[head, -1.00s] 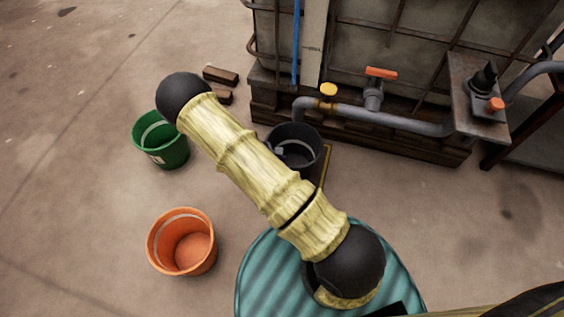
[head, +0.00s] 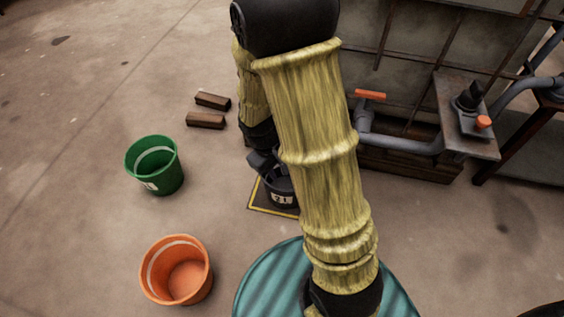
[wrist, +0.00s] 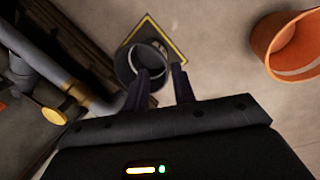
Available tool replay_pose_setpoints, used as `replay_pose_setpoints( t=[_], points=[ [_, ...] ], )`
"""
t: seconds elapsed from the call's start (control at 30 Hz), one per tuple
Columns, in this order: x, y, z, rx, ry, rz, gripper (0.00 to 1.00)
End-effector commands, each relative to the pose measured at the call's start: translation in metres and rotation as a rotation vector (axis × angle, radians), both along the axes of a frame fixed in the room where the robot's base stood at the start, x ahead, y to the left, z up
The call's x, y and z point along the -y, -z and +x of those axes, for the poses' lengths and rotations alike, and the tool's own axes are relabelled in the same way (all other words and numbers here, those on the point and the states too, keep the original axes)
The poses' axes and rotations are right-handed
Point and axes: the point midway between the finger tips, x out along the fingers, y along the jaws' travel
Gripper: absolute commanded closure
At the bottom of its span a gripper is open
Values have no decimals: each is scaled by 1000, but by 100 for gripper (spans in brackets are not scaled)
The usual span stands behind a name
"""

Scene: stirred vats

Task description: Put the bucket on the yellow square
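A dark grey bucket (head: 283,199) with a white label stands upright at the yellow-outlined square (head: 258,207) on the floor. In the wrist view the bucket (wrist: 127,70) covers much of the yellow square (wrist: 176,43), whose far corner and right edge show. My gripper (head: 264,160) is low over the bucket's rim, partly hidden by my arm. In the wrist view my gripper's fingers (wrist: 163,82) are apart, one over the bucket's opening and one beyond its wall. I cannot tell whether they touch it.
A green bucket (head: 165,181) and an orange bucket (head: 183,292) stand on the left, the orange one also in the wrist view (wrist: 298,45). Two brown blocks (head: 206,121) lie behind. The caged vat (head: 410,70) with its pipe (head: 400,144) stands close right. A teal ribbed top (head: 265,285) is in front.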

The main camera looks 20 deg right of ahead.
Motion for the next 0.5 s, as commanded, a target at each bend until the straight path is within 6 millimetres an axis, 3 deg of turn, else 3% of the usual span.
replay_pose_setpoints(
  t=[0.1, 0.3, 0.5],
  points=[
    [-1, -31, -15, 77, 126, 77, 74],
    [-3, -72, -40, 200, 319, 193, 74],
    [-5, -89, -53, 258, 408, 247, 74]
  ],
)
